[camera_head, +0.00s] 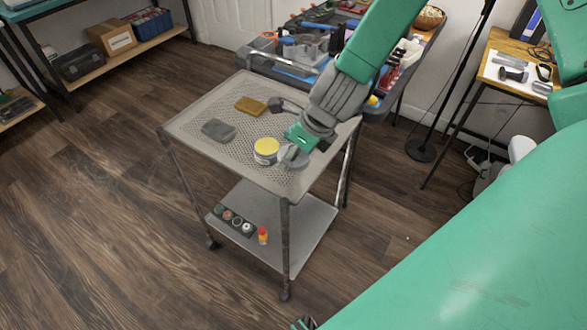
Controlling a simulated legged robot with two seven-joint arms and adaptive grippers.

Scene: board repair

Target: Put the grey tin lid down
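A round tin (265,151) with a yellow top face stands upright on the perforated cart top (200,110). My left gripper (291,156), on the green arm from the top, is low over the cart, just right of the tin. A pale grey round edge, apparently the grey tin lid (283,153), shows at its fingertips; the fingers hide most of it. The lid is very close to the cart top; I cannot tell if it touches. At the bottom edge a small dark piece (306,322) shows, perhaps part of my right gripper; its fingers cannot be made out.
A grey pad (218,130) and a brown sponge-like block (250,105) lie on the cart's left and back parts. The front left of the top is clear. The lower shelf (300,225) bears several small jars and a bottle (263,235). A cluttered tool cart (262,66) stands behind.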

